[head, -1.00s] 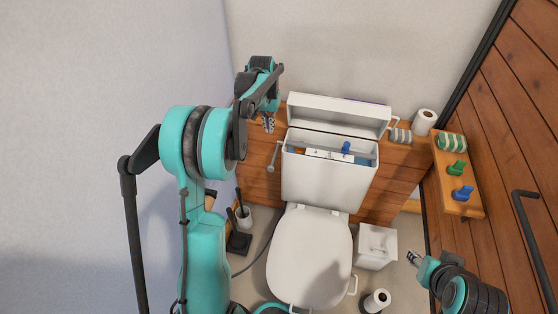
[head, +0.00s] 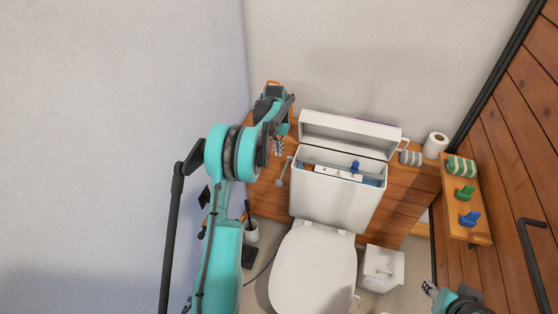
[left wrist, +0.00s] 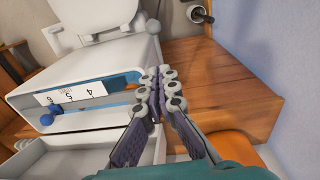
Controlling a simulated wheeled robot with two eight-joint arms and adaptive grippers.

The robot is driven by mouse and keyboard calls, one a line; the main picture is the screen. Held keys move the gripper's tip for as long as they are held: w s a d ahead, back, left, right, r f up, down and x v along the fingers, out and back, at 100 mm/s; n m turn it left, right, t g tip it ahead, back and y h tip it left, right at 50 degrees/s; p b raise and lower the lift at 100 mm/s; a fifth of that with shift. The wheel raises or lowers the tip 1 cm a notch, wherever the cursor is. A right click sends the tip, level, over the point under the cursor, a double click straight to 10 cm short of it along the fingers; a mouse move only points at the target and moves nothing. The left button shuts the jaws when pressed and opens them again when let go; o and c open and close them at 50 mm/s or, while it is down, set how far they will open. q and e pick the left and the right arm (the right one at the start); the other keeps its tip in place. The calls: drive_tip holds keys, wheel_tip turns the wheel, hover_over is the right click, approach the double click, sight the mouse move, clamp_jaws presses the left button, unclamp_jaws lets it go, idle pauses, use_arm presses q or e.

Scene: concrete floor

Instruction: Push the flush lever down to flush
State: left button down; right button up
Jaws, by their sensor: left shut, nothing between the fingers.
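The white toilet tank (head: 330,203) stands against the wood-panelled wall with its top open. The flush lever (head: 281,180) is a grey bar with a rounded end, slanting down at the tank's left side. Its rounded end also shows near the top of the left wrist view (left wrist: 153,27). My left gripper (head: 279,149) is shut and empty, just above the lever, beside the tank's upper left corner. In the left wrist view its fingers (left wrist: 161,73) are together, apart from the lever's end. My right gripper (head: 430,288) is at the lower right, too small to read.
The tank lid (head: 350,134) stands tilted behind the tank on the wooden ledge. A toilet brush holder (head: 250,231) stands at left, a white bin (head: 382,268) at right. A wooden shelf (head: 481,236) with coloured items is on the right wall. The left wall is close.

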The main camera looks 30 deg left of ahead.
use_arm(q)
drive_tip(key=f+b, duration=0.1)
drive_tip(key=f, duration=0.2)
drive_tip(key=f+b, duration=0.1)
drive_tip(key=f, duration=0.3)
drive_tip(key=s+d+f+b, duration=0.1)
drive_tip(key=f+b, duration=0.1)
drive_tip(key=f, duration=0.2)
drive_tip(key=shift+s+d+f, duration=0.1)
drive_tip(key=shift+s+f, duration=0.2)
drive_tip(key=shift+f, duration=0.2)
use_arm(e)
drive_tip(key=shift+f, duration=2.3)
